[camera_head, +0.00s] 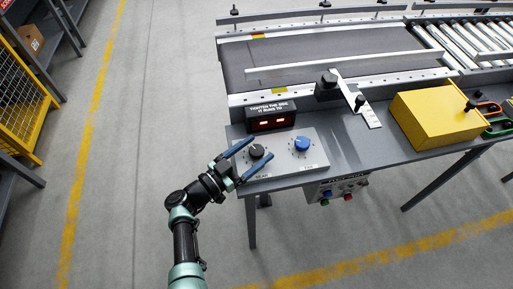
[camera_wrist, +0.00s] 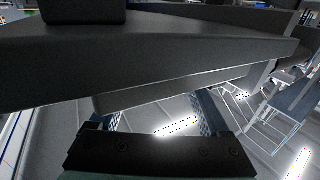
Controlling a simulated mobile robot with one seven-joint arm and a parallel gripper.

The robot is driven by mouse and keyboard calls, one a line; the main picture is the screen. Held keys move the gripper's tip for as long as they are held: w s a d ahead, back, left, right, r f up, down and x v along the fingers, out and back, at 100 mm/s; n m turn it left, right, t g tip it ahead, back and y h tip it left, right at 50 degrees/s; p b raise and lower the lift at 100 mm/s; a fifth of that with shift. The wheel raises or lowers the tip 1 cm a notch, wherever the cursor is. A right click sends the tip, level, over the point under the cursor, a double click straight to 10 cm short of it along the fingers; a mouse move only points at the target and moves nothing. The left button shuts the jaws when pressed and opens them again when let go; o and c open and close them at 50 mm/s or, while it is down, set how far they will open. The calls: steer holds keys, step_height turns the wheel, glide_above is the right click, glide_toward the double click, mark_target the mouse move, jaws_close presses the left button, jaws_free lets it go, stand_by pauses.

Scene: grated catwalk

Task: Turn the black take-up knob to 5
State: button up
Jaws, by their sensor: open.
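The black take-up knob (camera_head: 257,151) stands on the left of a light grey control plate (camera_head: 281,165), with white marks around it. Its pointer and numbers are too small to read. A blue knob (camera_head: 301,143) stands to its right on the same plate. My gripper (camera_head: 261,148) is open, and its two blue fingers appear on either side of the black knob in the head view. I cannot tell whether they touch it or their exact height. In the wrist view, a broad dark slab (camera_wrist: 160,60) hides the fingertips, and no knob can be made out for certain.
A black box with a red lit display (camera_head: 271,123) stands behind the knobs, under a sign about tightening the side. A yellow box (camera_head: 436,115) and a metal bracket sit to the right. A belt conveyor (camera_head: 330,52) lies behind.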

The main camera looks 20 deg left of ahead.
steer(key=p+v, duration=0.1)
steer(key=v, duration=1.1)
steer(key=shift+s+a, duration=0.1)
